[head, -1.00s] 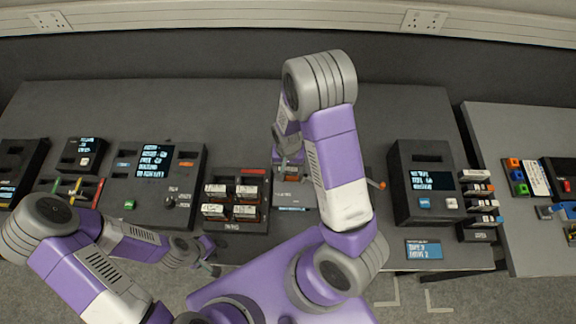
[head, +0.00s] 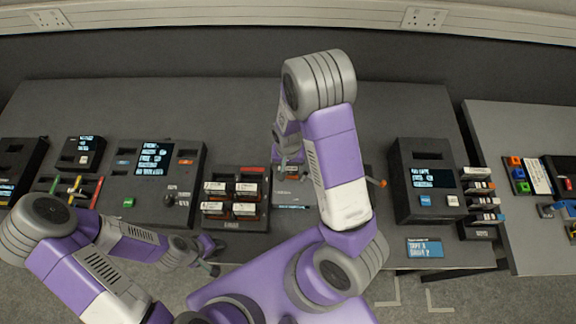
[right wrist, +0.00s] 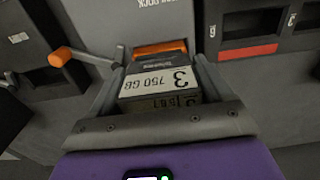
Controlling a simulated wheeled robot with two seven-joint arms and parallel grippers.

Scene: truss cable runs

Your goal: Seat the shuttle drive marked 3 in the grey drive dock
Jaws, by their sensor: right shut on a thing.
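In the head view the right gripper (head: 289,166) is over the grey drive dock (head: 291,196), partly hidden by my right arm. The dock's face (right wrist: 120,20) lies beyond the drive in the wrist view, with an orange-tipped lever (right wrist: 62,56) to its left. I cannot tell whether the drive enters a slot. My left gripper (head: 212,259) is open and empty near the table's front edge.
A rack with several labelled drives (head: 234,205) stands left of the dock. A dark console with a screen (head: 432,180) and a stack of drives (head: 480,200) stand to the right. The back of the table (head: 220,105) is clear.

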